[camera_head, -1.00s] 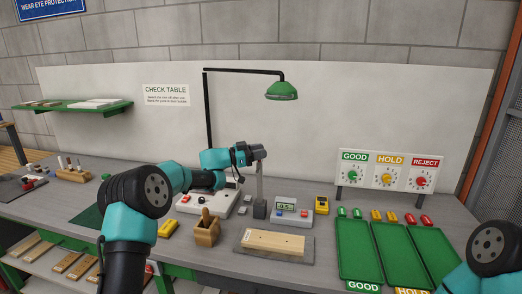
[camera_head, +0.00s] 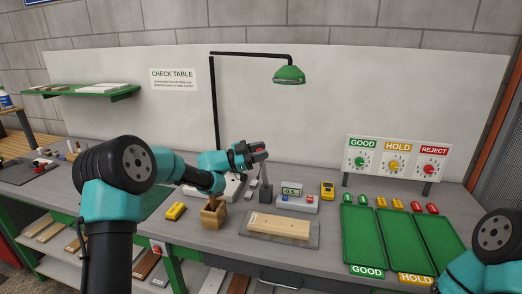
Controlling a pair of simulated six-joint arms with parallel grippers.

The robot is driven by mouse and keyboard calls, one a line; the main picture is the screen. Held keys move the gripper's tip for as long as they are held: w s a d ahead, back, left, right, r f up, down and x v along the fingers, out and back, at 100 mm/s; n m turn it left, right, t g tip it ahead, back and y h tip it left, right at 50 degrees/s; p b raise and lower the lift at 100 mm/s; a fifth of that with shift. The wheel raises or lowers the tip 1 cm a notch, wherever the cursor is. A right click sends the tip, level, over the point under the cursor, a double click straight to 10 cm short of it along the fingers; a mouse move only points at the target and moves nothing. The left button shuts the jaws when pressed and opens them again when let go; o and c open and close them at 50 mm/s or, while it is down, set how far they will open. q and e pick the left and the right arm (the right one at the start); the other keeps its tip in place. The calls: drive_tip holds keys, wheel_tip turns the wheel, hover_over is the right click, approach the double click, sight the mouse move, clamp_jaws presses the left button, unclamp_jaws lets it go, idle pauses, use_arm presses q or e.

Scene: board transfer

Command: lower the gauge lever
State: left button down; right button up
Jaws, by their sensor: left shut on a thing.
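The gauge stand (camera_head: 266,193) is a dark grey block with an upright post on the table. My left gripper (camera_head: 261,153) is at the top of the post, shut on the gauge lever; a small red part shows between its fingers, and the rest of the lever is mostly hidden. A grey readout box (camera_head: 297,204) with a small display, apparently 0.5, and blue and red buttons stands just right of the gauge. A pale wooden board (camera_head: 279,226) lies on a grey plate in front of it. My right gripper is out of view; only part of that arm shows at the lower right.
A wooden holder (camera_head: 213,213) and a yellow item (camera_head: 175,211) stand left of the board. Green trays (camera_head: 364,238) fill the right side, below a panel of dials (camera_head: 394,159). A green lamp (camera_head: 289,75) hangs overhead.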

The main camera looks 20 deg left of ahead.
use_arm(q)
drive_tip(key=shift+f, duration=0.1)
drive_tip(key=c, duration=0.8)
unclamp_jaws()
drive_tip(key=v, duration=0.7)
drive_tip(key=shift+a, duration=0.25)
drive_tip(key=shift+s, duration=0.1)
